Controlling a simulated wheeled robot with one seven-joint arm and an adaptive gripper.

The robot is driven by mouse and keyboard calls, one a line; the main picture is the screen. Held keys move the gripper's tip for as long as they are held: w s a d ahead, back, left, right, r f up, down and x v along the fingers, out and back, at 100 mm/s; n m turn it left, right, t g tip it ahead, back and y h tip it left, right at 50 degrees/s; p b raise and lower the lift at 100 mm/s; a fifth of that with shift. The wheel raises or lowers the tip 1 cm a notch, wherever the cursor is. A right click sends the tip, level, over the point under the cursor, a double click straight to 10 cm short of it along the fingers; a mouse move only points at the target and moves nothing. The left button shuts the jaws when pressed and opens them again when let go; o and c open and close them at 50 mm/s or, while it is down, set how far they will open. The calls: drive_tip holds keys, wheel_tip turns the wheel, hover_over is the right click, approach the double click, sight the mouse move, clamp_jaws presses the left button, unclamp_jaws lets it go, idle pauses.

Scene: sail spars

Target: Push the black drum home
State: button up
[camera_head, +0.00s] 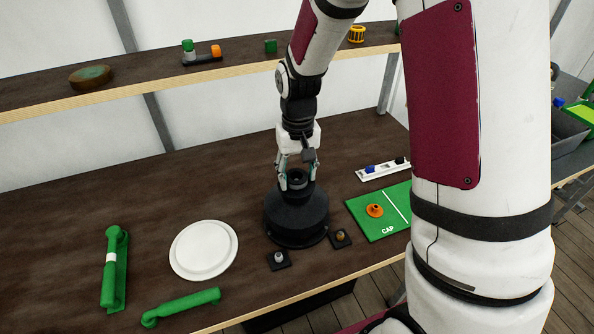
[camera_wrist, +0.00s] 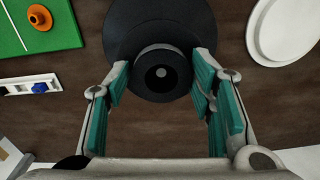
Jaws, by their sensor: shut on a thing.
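The black drum (camera_head: 296,215) stands upright on the dark worktable, with a wide body and a narrower raised hub on top. My gripper (camera_head: 296,182) is above it, pointing down, with its fingers around the hub. In the wrist view the drum (camera_wrist: 165,18) fills the top middle. Its round hub with a dark central hole lies between the teal finger pads of my gripper (camera_wrist: 161,75). My gripper is shut on the drum's hub. The drum's underside is hidden, so I cannot tell how it sits on whatever is beneath.
Two small dark square pieces with knobs (camera_head: 279,260) (camera_head: 341,238) lie close in front of the drum. A white plate (camera_head: 204,250) is left, with green parts (camera_head: 116,270) (camera_head: 180,306) beyond. A green CAP mat (camera_head: 390,226) with an orange piece (camera_head: 375,210) is right.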

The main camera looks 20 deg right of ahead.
sight(297, 180)
drive_tip(key=shift+f+b, duration=0.35)
drive_tip(key=shift+f, duration=1.1)
drive_tip(key=o, duration=1.4)
drive_tip(key=shift+o, duration=0.4)
wheel_tip(297, 180, up, 12)
